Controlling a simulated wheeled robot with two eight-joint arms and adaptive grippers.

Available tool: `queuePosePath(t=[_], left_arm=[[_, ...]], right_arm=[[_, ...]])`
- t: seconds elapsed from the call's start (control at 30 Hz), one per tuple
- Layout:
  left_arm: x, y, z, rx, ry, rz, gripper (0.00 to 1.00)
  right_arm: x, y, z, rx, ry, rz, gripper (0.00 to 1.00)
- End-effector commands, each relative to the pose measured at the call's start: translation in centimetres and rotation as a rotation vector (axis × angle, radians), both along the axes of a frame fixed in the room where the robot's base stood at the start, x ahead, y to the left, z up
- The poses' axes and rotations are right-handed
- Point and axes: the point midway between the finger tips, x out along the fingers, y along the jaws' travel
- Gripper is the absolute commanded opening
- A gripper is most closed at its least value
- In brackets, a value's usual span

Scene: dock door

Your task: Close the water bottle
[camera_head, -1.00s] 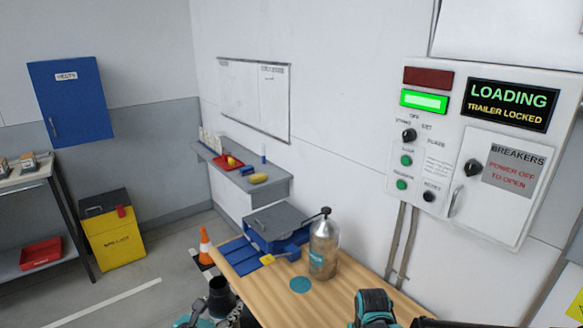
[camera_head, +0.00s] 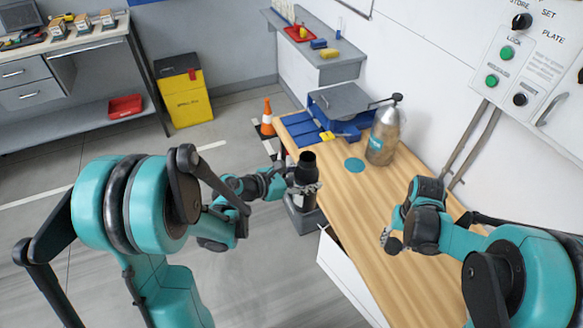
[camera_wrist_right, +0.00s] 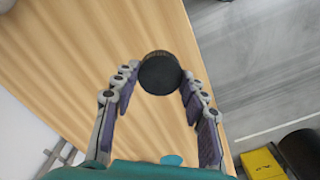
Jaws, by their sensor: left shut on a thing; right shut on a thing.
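The dark water bottle (camera_head: 306,172) is upright in my left gripper (camera_head: 304,188), at the left edge of the wooden table. Its dark top faces up and no cap shows on it. My right gripper (camera_head: 391,241) is above the table, to the right of the bottle and apart from it. In the right wrist view a round black cap (camera_wrist_right: 160,73) sits between the tips of the right gripper's fingers (camera_wrist_right: 157,85). The cap is hard to make out in the head view.
The wooden table (camera_head: 358,210) is mostly bare between the grippers. A large metal flask (camera_head: 383,138), a teal disc (camera_head: 354,165) and a blue box (camera_head: 341,108) stand or lie at its far end. The wall with a control panel (camera_head: 535,65) bounds the right.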

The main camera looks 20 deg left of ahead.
Motion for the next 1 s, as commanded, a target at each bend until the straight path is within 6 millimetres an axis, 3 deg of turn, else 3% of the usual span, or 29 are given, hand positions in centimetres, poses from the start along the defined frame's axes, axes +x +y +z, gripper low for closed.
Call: queuePosePath(t=[0.3, 0.5, 1.0], left_arm=[[1.0, -6.1, -3.5, 0.000, 0.000, -0.409, 0.08], [1.3, -8.7, -4.9, -0.001, 0.000, -0.581, 0.08], [1.3, -9.6, -5.5, 0.000, 0.001, -0.647, 0.08]], right_arm=[[0.0, 0.0, 0.0, 0.000, 0.000, 0.000, 0.30], [0.0, 0.0, 0.0, 0.000, 0.000, 0.000, 0.30], [0.0, 0.0, 0.0, 0.000, 0.000, 0.000, 0.30]])
